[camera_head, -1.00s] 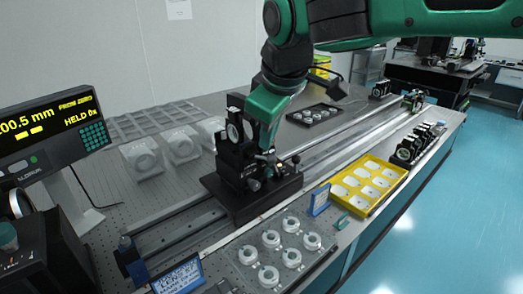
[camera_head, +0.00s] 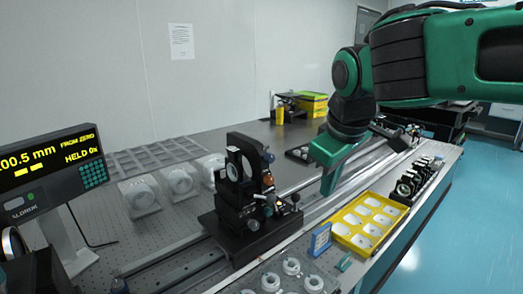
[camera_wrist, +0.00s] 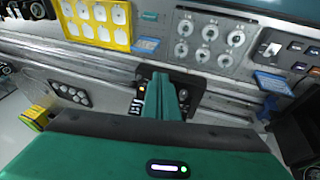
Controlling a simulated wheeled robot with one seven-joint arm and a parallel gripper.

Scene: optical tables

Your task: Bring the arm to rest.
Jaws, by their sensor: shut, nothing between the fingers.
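My gripper (camera_head: 328,183) is green and hangs in the air over the rail, to the right of the black optic mount and pointing down. Its fingers are together with nothing between them. In the wrist view the closed fingers (camera_wrist: 160,97) extend away from the green housing, above the rail and the mount's black base (camera_wrist: 185,92). The black optic mount (camera_head: 244,192) stands upright on its carriage on the rail, with a round lens in its frame. In the head view a gap shows between it and my gripper.
A yellow tray (camera_head: 364,245) with white pieces lies on the front right of the table. A readout display (camera_head: 55,160) stands at left, and grey ring mounts (camera_head: 140,195) stand behind the rail. Yellow boxes (camera_head: 312,104) are at the back. Air above the left table is clear.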

